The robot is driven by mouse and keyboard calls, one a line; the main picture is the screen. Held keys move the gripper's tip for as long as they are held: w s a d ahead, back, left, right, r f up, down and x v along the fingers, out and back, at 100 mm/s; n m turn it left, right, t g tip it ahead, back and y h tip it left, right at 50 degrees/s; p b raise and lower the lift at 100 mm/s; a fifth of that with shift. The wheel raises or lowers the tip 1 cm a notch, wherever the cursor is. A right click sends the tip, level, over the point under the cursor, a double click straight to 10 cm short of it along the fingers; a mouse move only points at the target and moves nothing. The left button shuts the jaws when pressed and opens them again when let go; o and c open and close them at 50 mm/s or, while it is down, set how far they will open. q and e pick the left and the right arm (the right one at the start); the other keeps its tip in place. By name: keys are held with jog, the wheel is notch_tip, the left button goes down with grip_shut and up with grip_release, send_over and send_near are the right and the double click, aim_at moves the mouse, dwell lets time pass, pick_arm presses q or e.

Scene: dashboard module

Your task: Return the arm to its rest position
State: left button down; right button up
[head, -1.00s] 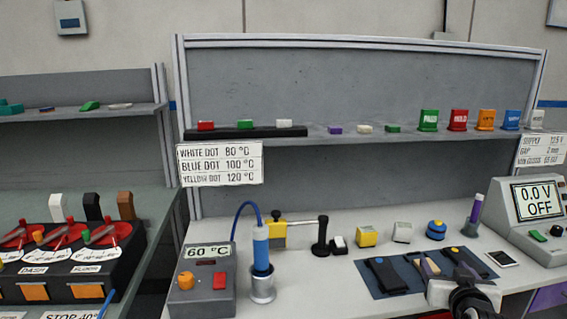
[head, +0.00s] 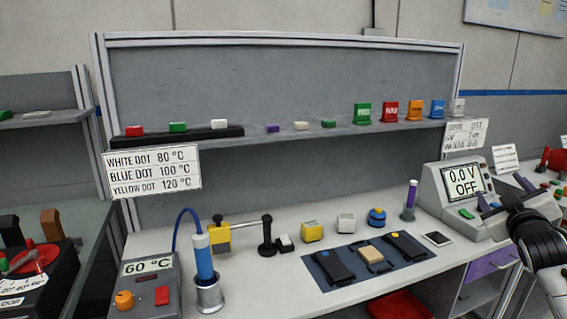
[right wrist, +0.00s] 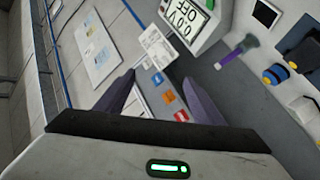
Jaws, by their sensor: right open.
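My right gripper (head: 502,192) is at the right of the head view, raised in front of the power supply reading 0.0 V OFF (head: 462,186). Its two fingers are spread with nothing between them. In the right wrist view the open fingers (right wrist: 158,88) point towards the shelf and the tilted-looking power supply display (right wrist: 184,20). My left arm and gripper are not in view.
A blue mat (head: 327,279) with dark pouch-like items lies on the bench (head: 262,290). A soldering iron (head: 203,262) stands beside the 60 °C station (head: 150,288). Coloured blocks, including a green one (head: 362,112), line the shelf. A purple drawer (head: 483,263) is below the bench.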

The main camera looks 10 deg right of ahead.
jog(key=s+a+f+n+y, duration=0.1)
jog(key=a+f+y, duration=0.1)
jog(key=a+f, duration=0.35)
jog(key=s+a+f+n+g+y, duration=0.1)
jog(key=a+f+n, duration=0.15)
jog(key=f, duration=0.65)
jog(key=s+a+f+n+y, duration=0.1)
jog(key=a+f+y, duration=0.1)
jog(key=a+f, duration=0.35)
jog(key=s+a+f+g+y, duration=0.1)
jog(key=s+a+f+y, duration=0.1)
jog(key=s+a+f, duration=0.4)
jog(key=s+a+f+g+y, duration=0.1)
jog(key=s+a+f+g, duration=0.15)
jog(key=f, duration=0.65)
jog(key=s+a+f+g+y, duration=0.1)
jog(key=s+a+f, duration=0.3)
jog(key=s, duration=0.2)
jog(key=s+a+f+n+g+y, duration=0.1)
jog(key=s+a+f, duration=0.25)
jog(key=s, duration=0.25)
jog(key=s+a+f+g+y, duration=0.1)
jog(key=s+a+f, duration=0.3)
jog(key=s, duration=0.3)
jog(key=w+a+m+y, duration=0.1)
jog(key=a+m, duration=0.3)
jog(key=a, duration=0.7)
jog(key=shift+a+r+t, duration=0.25)
jog(key=shift+r+t, duration=0.15)
jog(key=shift+t, duration=0.05)
